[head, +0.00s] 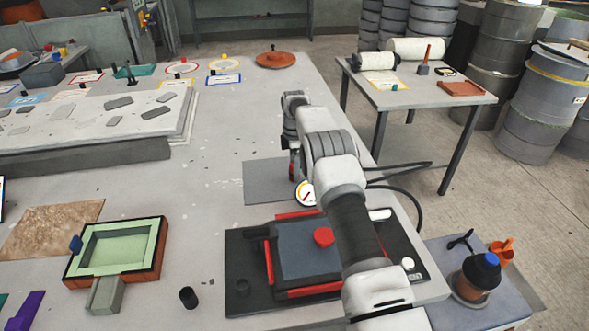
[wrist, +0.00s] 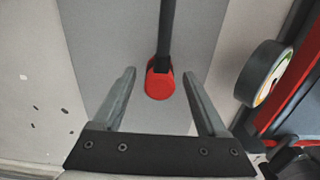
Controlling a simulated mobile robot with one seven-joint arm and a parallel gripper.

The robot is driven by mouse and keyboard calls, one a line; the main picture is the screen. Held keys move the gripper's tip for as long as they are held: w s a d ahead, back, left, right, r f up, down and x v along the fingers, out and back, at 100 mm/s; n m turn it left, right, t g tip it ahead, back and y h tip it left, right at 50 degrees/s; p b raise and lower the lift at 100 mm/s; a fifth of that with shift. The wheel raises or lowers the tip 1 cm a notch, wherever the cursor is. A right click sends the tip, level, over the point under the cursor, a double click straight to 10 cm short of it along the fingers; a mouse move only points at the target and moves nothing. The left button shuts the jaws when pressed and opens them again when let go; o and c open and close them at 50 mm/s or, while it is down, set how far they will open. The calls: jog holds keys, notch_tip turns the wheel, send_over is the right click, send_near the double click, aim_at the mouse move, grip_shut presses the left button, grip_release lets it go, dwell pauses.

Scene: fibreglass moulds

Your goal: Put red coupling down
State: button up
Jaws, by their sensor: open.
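The red coupling (wrist: 160,86), with a black hose or rod running from it, shows between the fingers of my gripper (wrist: 159,73) in the wrist view. The fingers are open, with a gap on each side of the coupling. The coupling appears over the grey mat (wrist: 205,30); I cannot tell whether it rests on it. In the head view the grey mat (head: 262,184) lies on the big table, and my arm hides most of my gripper and the coupling.
A round gauge (head: 305,193) stands close to the right of my gripper, also in the wrist view (wrist: 265,75). A black and red fixture with a red knob (head: 323,237) lies nearer. A green-lined mould (head: 115,245) is at the left.

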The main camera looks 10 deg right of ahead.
jog(key=s+r+m+t+p, duration=0.1)
jog(key=s+r+m, duration=0.15)
jog(key=r, duration=1.05)
jog(key=s+r+m+t, duration=0.15)
jog(key=s+r, duration=0.25)
jog(key=r, duration=1)
jog(key=s+r+m, duration=0.5)
jog(key=s+r, duration=0.3)
jog(key=s, duration=0.5)
jog(key=s+f+m+t, duration=0.1)
jog(key=s+f+m, duration=0.2)
jog(key=s, duration=1)
jog(key=s+f+m+t, duration=0.2)
jog(key=s+m, duration=0.4)
jog(key=s, duration=0.7)
jog(key=shift+s+f, duration=0.35)
jog(key=shift+f, duration=0.05)
jog(key=c, duration=0.4)
jog(key=shift+d, duration=0.1)
